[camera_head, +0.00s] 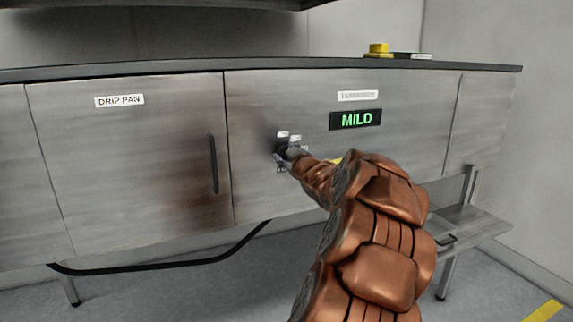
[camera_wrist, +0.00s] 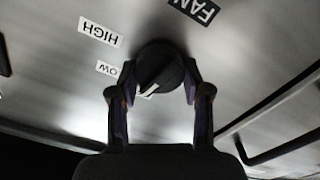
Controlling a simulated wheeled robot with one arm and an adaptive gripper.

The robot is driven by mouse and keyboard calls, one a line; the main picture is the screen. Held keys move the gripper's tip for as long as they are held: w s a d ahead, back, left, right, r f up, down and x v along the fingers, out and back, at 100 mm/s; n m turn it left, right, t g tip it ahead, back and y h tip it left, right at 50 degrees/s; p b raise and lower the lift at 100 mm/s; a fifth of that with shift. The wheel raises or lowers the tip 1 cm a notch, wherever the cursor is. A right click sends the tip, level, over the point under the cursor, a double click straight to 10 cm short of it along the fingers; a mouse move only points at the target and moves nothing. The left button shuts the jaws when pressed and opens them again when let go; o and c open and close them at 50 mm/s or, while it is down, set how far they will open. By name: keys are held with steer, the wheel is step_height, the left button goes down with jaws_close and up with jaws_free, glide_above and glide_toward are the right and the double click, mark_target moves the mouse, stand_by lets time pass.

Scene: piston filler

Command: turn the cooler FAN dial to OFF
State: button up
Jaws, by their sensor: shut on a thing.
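The black round FAN dial (camera_wrist: 158,66) is on the metal panel, seen upside down in the wrist view. My gripper (camera_wrist: 159,78) is shut on it, one finger on each side. A pale ridge crosses the dial at a slant, with a white mark towards its lower left. A HIGH label (camera_wrist: 100,32) and a partly cut-off label reading "OW" (camera_wrist: 107,68) are left of the dial, and a FAN label (camera_wrist: 195,10) is above. I cannot read an OFF label. In the head view, my arm partly hides the dial (camera_head: 281,149). A display (camera_head: 355,119) reads MILD in green.
A DRIP PAN door (camera_head: 120,150) with a dark vertical handle (camera_head: 213,164) is left of the dial. The dark counter edge (camera_head: 180,65) runs above. A yellow object (camera_head: 379,49) lies on the counter at right. A low shelf (camera_head: 470,226) is at lower right.

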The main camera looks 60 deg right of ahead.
steer(key=shift+f+n+b, duration=0.15)
steer(key=shift+n+b, duration=0.8)
steer(key=shift+n, duration=0.65)
steer(key=o, duration=1.2)
steer(key=shift+c, duration=0.2)
steer(key=shift+a, duration=0.1)
steer(key=v, duration=1.2)
